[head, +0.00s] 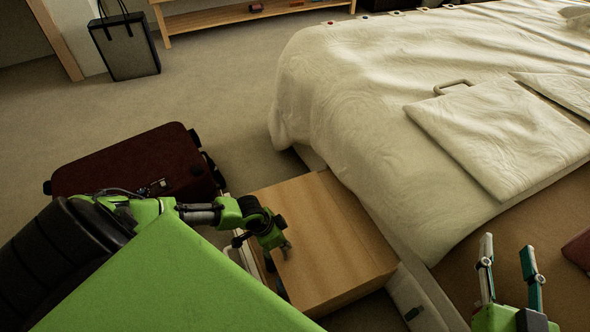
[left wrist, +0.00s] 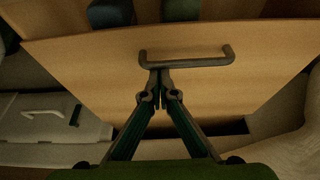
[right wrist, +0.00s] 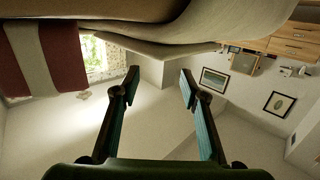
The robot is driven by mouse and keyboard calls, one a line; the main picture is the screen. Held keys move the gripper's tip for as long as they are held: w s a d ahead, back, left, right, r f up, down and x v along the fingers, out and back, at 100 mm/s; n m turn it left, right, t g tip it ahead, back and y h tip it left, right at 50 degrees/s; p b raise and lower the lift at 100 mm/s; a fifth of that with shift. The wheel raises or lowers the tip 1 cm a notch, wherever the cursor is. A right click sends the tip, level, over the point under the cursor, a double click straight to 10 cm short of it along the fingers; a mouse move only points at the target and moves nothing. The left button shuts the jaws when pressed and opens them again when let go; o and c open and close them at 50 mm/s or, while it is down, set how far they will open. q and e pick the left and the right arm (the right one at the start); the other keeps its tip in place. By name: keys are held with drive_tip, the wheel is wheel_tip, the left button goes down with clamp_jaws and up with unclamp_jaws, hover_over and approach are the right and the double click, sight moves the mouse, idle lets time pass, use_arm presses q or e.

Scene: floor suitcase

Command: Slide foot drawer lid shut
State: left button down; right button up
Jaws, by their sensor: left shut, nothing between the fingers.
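The wooden foot drawer (head: 335,230) stands against the foot of the bed, its flat wooden top facing up. In the left wrist view a wooden panel (left wrist: 90,75) with a dark bar handle (left wrist: 200,62) fills the picture. Dark rolled items (left wrist: 110,14) show past its upper edge. My left gripper (head: 284,246) is at the drawer's left side. Its fingertips (left wrist: 160,75) are together with nothing between them, at the left end of the handle; I cannot tell whether they touch it. My right gripper (head: 512,258) is open and empty over the bed's lower right.
A dark red suitcase (head: 140,165) lies on the carpet left of the drawer. A black bag (head: 125,45) and a wooden shelf (head: 235,14) stand at the back. Carpet between them is clear.

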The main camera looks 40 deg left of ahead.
use_arm(q)
drive_tip(key=s+a, duration=0.1)
drive_tip(key=s+p, duration=0.1)
drive_tip(key=shift+s+a+r, duration=0.1)
drive_tip(key=shift+s+a, duration=0.25)
drive_tip(key=shift+s, duration=0.05)
drive_tip(key=shift+s+a+p, duration=0.3)
drive_tip(key=shift+s+p, duration=0.05)
drive_tip(key=shift+s, duration=0.15)
drive_tip(key=shift+s+a+p, duration=0.25)
drive_tip(key=shift+s+p, duration=0.05)
drive_tip(key=shift+s, duration=0.15)
drive_tip(key=shift+s+a, duration=0.15)
drive_tip(key=shift+s, duration=0.05)
use_arm(e)
drive_tip(key=s+d+f+g+h, duration=0.1)
drive_tip(key=s+d+f+g, duration=0.1)
drive_tip(key=s+f+g, duration=0.2)
drive_tip(key=s+d+f+g+h, duration=0.1)
drive_tip(key=s+f+g, duration=0.3)
drive_tip(key=f, duration=0.5)
drive_tip(key=shift+s+d, duration=0.25)
drive_tip(key=shift+d, duration=0.25)
